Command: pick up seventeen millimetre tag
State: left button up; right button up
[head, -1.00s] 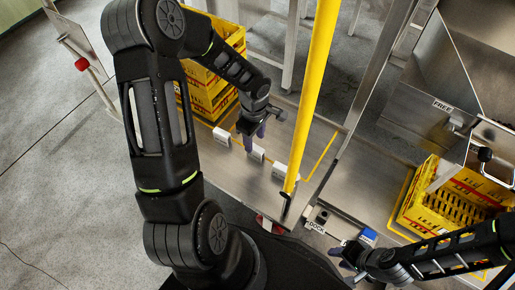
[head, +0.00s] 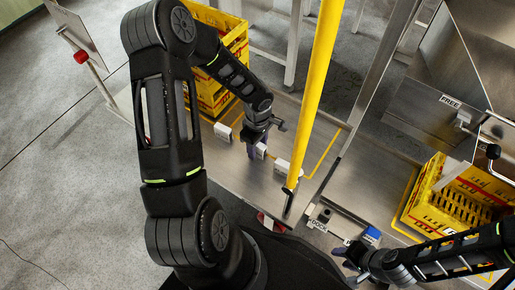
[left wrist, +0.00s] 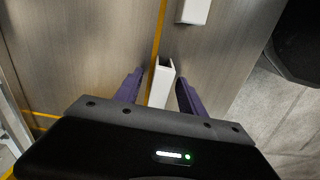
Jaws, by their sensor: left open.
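Three white tags stand in a row on the metal bench: a left one (head: 222,133), a middle one (head: 262,150) and a right one (head: 281,168). No size marking is readable, so I cannot tell which is seventeen millimetre. My left gripper (head: 257,148) is at the middle tag and partly hides it. In the left wrist view, its open purple fingers (left wrist: 160,92) stand on either side of a white, hollow-topped tag (left wrist: 163,72), with gaps at both sides. Another tag (left wrist: 194,10) is at the top. My right gripper (head: 348,258) is low at the right, its jaw opening unclear.
A yellow post (head: 316,90) rises just right of the tags. Yellow crates (head: 213,92) stand behind the left arm, and another yellow crate (head: 428,212) is at the right. A blue-topped block (head: 371,235) sits near my right gripper. A "FREE" sign (head: 450,102) is at the upper right.

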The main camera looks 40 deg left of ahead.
pick_arm(q)
jog(key=shift+f, duration=0.45)
jog(key=shift+c, duration=0.6)
grip_shut()
